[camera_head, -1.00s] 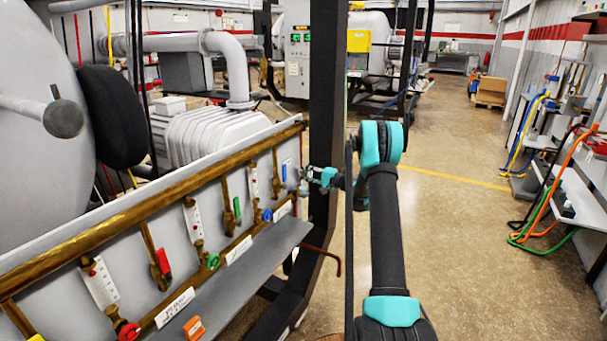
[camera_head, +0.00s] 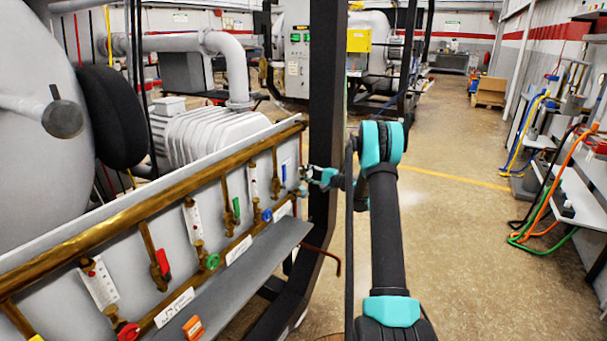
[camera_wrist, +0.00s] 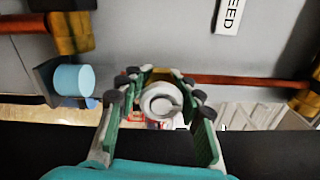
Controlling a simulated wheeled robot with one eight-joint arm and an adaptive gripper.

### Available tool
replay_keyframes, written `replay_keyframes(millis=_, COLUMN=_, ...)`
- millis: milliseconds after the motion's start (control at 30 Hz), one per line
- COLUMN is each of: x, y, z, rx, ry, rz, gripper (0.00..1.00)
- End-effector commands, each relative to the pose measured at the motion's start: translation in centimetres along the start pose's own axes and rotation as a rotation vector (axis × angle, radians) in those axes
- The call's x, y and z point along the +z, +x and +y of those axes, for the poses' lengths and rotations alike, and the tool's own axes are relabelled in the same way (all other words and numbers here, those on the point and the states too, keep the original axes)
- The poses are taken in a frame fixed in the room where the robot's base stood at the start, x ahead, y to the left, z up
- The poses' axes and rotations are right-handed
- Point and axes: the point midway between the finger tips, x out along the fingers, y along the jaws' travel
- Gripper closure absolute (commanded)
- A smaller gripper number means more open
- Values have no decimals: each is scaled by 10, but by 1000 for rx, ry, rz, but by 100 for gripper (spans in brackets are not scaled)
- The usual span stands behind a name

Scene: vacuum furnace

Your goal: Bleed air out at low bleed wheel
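My gripper (camera_head: 314,176) is at the far right end of the valve panel in the head view, small and partly hidden by the dark post. In the wrist view, the fingers of my gripper (camera_wrist: 160,78) stand apart on either side of a pale round piece (camera_wrist: 160,98). I cannot tell whether they press on it or whether it is the low bleed wheel. A white label (camera_wrist: 230,12) ending in "EED" is above and right of the fingers. A light blue knob (camera_wrist: 73,80) is to their left.
The sloped panel carries a brass pipe (camera_head: 150,205) and red, green (camera_head: 212,261) and blue (camera_head: 267,215) handles. A dark post (camera_head: 326,100) stands beside my arm. A thin red-brown pipe (camera_head: 325,251) sticks out below. The floor (camera_head: 450,250) to the right is clear.

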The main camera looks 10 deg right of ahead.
Motion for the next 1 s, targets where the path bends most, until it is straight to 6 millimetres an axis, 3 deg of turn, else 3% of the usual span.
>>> replay_keyframes(millis=133, x=1, y=1, z=0, rx=0, ry=0, rz=-1, gripper=47)
replay_keyframes(millis=533, x=0, y=-7, z=-1, rx=-1, ry=0, rz=-1, gripper=47)
replay_keyframes(millis=1000, x=0, y=-94, z=0, rx=-1, ry=0, rz=1, gripper=47)
